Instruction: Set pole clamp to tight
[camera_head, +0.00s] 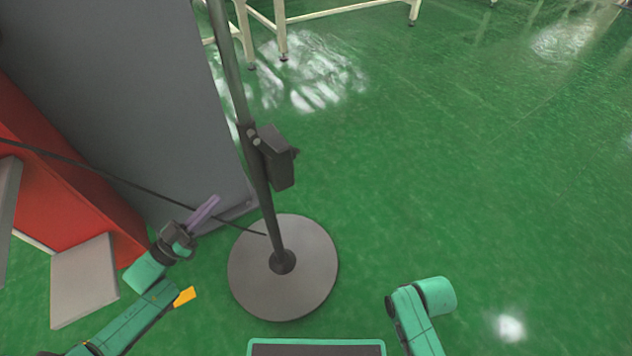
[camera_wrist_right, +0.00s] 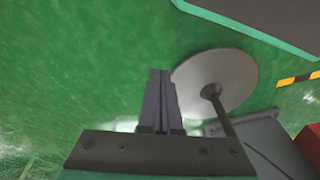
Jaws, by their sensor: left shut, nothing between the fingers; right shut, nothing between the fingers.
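The pole (camera_head: 262,190) stands upright on a round grey base (camera_head: 318,285) in the middle of the head view. A dark box-like clamp (camera_head: 277,158) is fixed partway up the pole. My left gripper (camera_head: 206,211) is shut and empty, left of the pole, below the clamp and apart from both. In the right wrist view, my right gripper (camera_wrist_right: 160,85) is shut and empty, with the round base (camera_wrist_right: 232,75) and pole (camera_wrist_right: 228,125) beyond it. The right fingers are outside the head view. I cannot tell the clamp's setting.
A tall grey panel (camera_head: 120,90) and a red block (camera_head: 60,205) stand at left. A black cable (camera_head: 110,178) runs from the left edge to the pole. A pale table frame (camera_head: 345,12) is at the back. The green floor at right is clear.

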